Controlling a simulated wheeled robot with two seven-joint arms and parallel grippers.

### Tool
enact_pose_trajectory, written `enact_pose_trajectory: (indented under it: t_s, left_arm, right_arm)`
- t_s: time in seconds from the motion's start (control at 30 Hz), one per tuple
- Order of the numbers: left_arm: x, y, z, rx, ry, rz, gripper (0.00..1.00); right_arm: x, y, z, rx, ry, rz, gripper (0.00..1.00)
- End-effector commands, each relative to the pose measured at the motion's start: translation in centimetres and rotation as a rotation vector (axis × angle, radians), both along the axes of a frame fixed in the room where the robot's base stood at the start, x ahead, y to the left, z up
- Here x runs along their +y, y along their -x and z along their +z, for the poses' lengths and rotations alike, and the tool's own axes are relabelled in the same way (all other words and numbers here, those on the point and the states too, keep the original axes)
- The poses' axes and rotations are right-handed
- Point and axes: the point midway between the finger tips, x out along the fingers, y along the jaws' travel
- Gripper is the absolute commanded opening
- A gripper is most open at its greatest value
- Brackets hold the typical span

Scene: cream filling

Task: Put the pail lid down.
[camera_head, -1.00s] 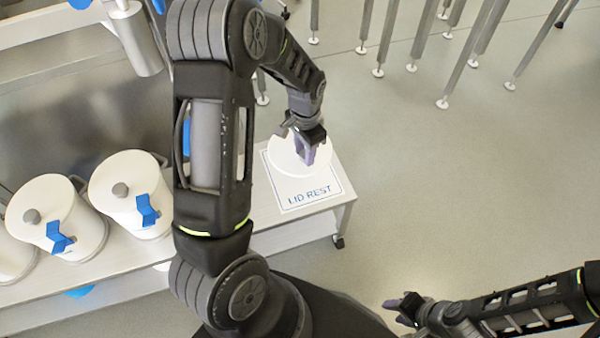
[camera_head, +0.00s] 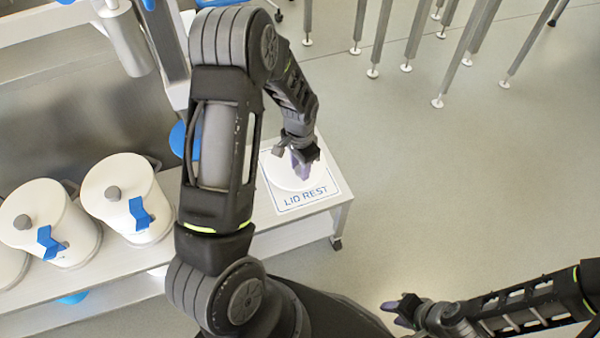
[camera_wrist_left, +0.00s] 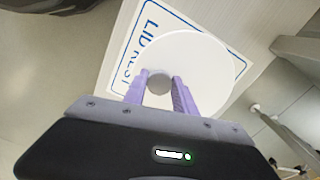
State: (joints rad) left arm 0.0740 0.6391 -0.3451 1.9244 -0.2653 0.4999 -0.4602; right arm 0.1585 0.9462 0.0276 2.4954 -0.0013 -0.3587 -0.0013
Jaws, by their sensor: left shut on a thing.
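The pail lid is a white disc (camera_wrist_left: 205,62) with a round grey knob (camera_wrist_left: 159,82). In the head view the lid (camera_head: 276,174) is over the white LID REST mat (camera_head: 318,190) at the right end of the bench, partly hidden by my left gripper (camera_head: 301,172). In the left wrist view my left gripper (camera_wrist_left: 157,92) has its purple fingers shut on the knob. The lid looks flat and covers part of the mat; I cannot tell for sure whether it touches it. My right gripper (camera_head: 398,308) is at the lower right, away from the bench, and its jaw opening is unclear.
White lidded pails (camera_head: 130,195) with grey knobs and blue clips stand on the left of the steel bench (camera_head: 275,237). Several metal legs (camera_head: 385,40) stand on the floor behind. The floor to the right (camera_head: 450,190) is clear.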

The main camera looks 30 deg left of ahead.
Motion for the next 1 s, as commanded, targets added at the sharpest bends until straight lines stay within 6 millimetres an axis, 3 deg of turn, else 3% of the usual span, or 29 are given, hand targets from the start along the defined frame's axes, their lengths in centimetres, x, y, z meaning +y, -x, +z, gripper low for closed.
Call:
enact_pose_trajectory:
  t_s: [0.2, 0.6, 0.63, 0.87, 1.0]
  left_arm:
    - [0.0, 0.1, -3.0, 0.003, 0.000, -0.001, 0.00]
    - [0.0, 0.0, -3.4, 0.001, 0.001, 0.000, 0.00]
    - [0.0, 0.0, -3.3, 0.001, 0.001, 0.000, 0.34]
    - [0.0, 0.0, -3.3, 0.001, 0.001, 0.000, 0.53]
    - [0.0, 0.0, -3.3, 0.001, 0.001, 0.000, 0.55]
  right_arm:
    - [0.0, 0.0, -0.8, 0.000, 0.000, -0.001, 0.36]
    - [0.0, 0.0, -1.1, 0.000, 0.000, -0.001, 0.36]
    - [0.0, 0.0, -1.0, 0.000, 0.000, -0.001, 0.36]
    - [0.0, 0.0, -0.9, 0.000, 0.000, -0.001, 0.36]
    - [0.0, 0.0, -0.9, 0.000, 0.000, -0.001, 0.36]
